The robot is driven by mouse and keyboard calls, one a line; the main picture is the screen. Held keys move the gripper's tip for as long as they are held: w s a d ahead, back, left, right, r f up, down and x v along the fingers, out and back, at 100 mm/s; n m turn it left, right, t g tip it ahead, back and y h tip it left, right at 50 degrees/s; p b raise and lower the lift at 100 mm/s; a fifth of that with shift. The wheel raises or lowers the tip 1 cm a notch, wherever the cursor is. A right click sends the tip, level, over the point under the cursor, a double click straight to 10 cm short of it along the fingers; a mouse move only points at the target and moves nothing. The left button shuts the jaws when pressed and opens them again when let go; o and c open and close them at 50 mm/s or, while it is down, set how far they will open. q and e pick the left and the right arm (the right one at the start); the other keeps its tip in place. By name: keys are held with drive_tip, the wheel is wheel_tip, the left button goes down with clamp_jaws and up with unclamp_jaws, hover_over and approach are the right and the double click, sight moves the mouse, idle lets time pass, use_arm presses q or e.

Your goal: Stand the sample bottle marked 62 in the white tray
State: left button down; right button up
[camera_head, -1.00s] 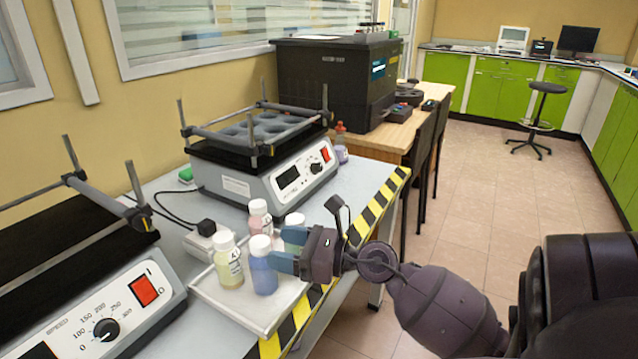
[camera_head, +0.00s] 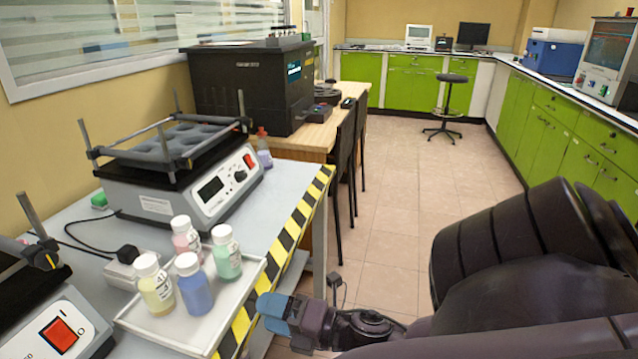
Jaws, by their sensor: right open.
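The white tray (camera_head: 137,325) lies on the bench at the lower left. A yellow bottle (camera_head: 157,292), a blue bottle (camera_head: 194,292) and a green bottle (camera_head: 228,262) stand upright in it, all with white caps. A pink bottle (camera_head: 187,240) stands upright at its back; I cannot tell if its base is inside the rim. The label numbers are too small to read surely, so I cannot tell which is 62. My right gripper (camera_head: 268,306) is open and empty, right of the tray and apart from the bottles. My left gripper is not in view.
A shaker (camera_head: 180,190) stands behind the tray, and part of another (camera_head: 55,330) is at the lower left. A black adapter (camera_head: 127,254) with a cable sits beside the tray. Striped tape (camera_head: 290,240) marks the bench edge.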

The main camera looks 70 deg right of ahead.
drive_tip(key=s+a+f+m+g, duration=0.8)
drive_tip(key=s+a+f+m, duration=0.3)
drive_tip(key=m, duration=0.8)
wheel_tip(320, 180, down, 4)
drive_tip(key=shift+s+r+h, duration=0.15)
drive_tip(key=shift+s+h, duration=0.25)
drive_tip(key=shift+s, duration=0.6)
use_arm(q)
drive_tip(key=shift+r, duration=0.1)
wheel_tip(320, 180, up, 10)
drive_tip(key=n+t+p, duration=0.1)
drive_tip(key=p, duration=1.3)
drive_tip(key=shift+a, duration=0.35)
use_arm(e)
wheel_tip(320, 180, up, 10)
drive_tip(key=m+t, duration=0.1)
drive_tip(key=shift+d+m, duration=0.3)
drive_tip(key=shift+d, duration=0.1)
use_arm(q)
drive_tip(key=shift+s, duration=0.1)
use_arm(e)
drive_tip(key=shift+r, duration=0.1)
